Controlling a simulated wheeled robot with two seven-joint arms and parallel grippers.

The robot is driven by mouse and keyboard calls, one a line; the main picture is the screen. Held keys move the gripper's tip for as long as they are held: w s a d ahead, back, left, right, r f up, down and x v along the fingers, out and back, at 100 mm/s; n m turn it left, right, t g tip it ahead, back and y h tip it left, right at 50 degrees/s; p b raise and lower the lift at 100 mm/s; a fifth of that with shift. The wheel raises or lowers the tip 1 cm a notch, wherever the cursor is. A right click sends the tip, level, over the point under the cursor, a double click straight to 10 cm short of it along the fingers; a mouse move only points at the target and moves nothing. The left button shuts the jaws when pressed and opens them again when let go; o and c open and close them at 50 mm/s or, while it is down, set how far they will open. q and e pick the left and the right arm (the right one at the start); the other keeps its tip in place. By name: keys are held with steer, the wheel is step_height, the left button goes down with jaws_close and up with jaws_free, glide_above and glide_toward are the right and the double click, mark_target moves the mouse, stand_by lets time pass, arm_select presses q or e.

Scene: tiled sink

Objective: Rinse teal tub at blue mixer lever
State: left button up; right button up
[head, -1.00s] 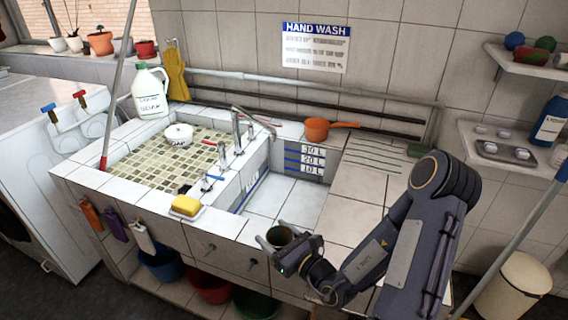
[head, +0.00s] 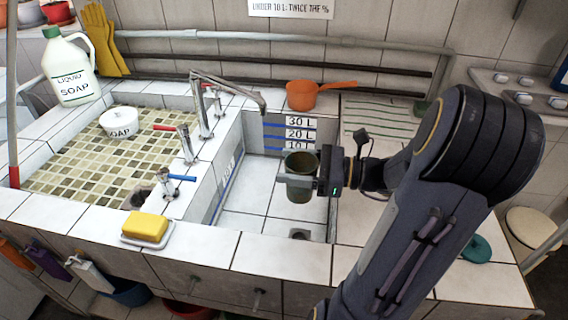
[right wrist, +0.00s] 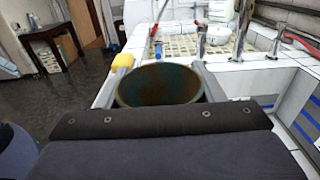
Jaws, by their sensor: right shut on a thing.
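The tub (head: 299,190) is a small dark greenish cup with brown grime inside. My right gripper (head: 300,181) is shut on it and holds it upright over the right-hand basin, right of the spout's end. The tub also shows in the right wrist view (right wrist: 158,86), between the two fingers, with a teal tint and a brown inside. The blue mixer lever (head: 181,177) sits on the near tap on the tiled ledge, left of the tub. The metal spout (head: 232,87) arches over the right-hand basin. No water is seen running. My left gripper is not in view.
A red lever (head: 165,127) stands behind the blue one. A yellow sponge (head: 146,227) lies on the front edge. A soap pot (head: 118,122) sits in the mosaic basin. An orange pan (head: 305,96) rests behind the right-hand basin. A teal round item (head: 477,248) lies at right.

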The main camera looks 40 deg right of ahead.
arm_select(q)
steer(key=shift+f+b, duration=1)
arm_select(e)
steer(key=w+d+f, duration=0.1)
steer(key=w+d, duration=0.1)
steer(key=w, duration=0.4)
steer(key=w+d+f, duration=0.1)
steer(key=w, duration=0.6)
steer(key=shift+d+f, duration=0.3)
steer(key=shift+d, duration=0.05)
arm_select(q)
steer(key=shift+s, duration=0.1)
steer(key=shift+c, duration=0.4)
